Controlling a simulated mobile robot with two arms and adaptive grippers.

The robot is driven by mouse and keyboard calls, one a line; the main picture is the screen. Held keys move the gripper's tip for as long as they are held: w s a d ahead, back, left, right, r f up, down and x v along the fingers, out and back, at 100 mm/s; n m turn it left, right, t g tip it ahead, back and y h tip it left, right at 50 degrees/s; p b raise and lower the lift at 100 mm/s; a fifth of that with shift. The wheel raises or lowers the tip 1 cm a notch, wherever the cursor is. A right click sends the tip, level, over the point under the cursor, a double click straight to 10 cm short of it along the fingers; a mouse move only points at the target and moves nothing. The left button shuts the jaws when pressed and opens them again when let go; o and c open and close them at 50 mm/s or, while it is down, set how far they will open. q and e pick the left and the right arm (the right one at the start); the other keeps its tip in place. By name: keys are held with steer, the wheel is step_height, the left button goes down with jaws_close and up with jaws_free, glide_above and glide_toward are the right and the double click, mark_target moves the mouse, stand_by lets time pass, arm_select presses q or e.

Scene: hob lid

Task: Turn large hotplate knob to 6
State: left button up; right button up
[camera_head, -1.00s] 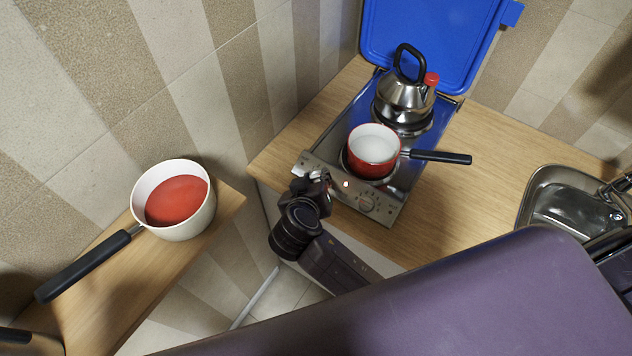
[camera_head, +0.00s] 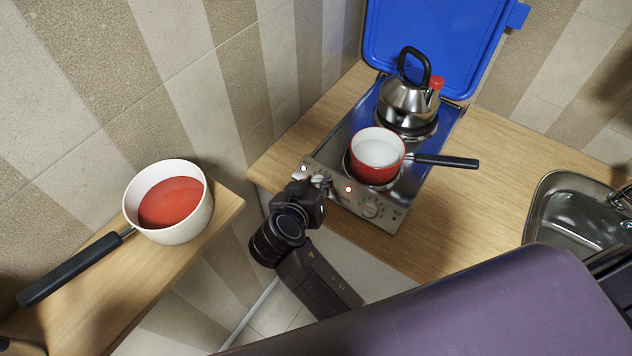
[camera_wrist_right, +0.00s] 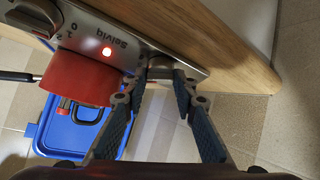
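The hob's control panel (camera_head: 385,217) runs along the front of the cooktop. One knob (camera_head: 370,210) shows on its right part; in the right wrist view a dark knob (camera_wrist_right: 30,17) with scale numbers is at top left. The other knob (camera_wrist_right: 165,66) is mostly hidden in the head view. My right gripper (camera_head: 316,182) is at this second knob; in the wrist view its two fingers stand apart, tips on either side of it. Whether they touch it is not clear. My left gripper is not in view.
A red saucepan (camera_head: 375,165) stands on the front hotplate, its handle pointing right. A steel kettle (camera_head: 406,100) stands behind it, before the raised blue lid (camera_head: 430,40). A white pan (camera_head: 165,220) sits on the left counter. A sink (camera_head: 565,215) is at right.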

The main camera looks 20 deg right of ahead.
steer(key=o, duration=0.4)
steer(key=shift+o, duration=0.2)
